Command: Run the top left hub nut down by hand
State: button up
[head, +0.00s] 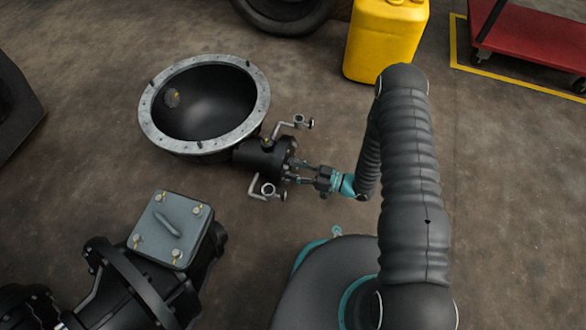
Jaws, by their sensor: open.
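The black hub (262,158) lies on its side at the lower right of a large bowl-shaped housing with a pale, bolted rim (147,118). Its end flange faces right. Bent metal brackets with ring ends stick out above the hub (283,126) and below it (265,190). My gripper (293,171) reaches in from the right, level with the hub's end face. Its two dark fingers are apart, with tips at or very near the flange; I cannot tell whether they touch. The top left nut is too small or hidden to make out.
A yellow canister (385,42) stands at the back. A red cart (540,42) is at the upper right, a tyre (283,18) at the top. A black gearbox with a grey bolted cover plate (172,227) fills the lower left. The floor right of my arm is clear.

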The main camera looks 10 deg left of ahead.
jog(key=d, duration=1.1)
jog(key=shift+s, duration=0.45)
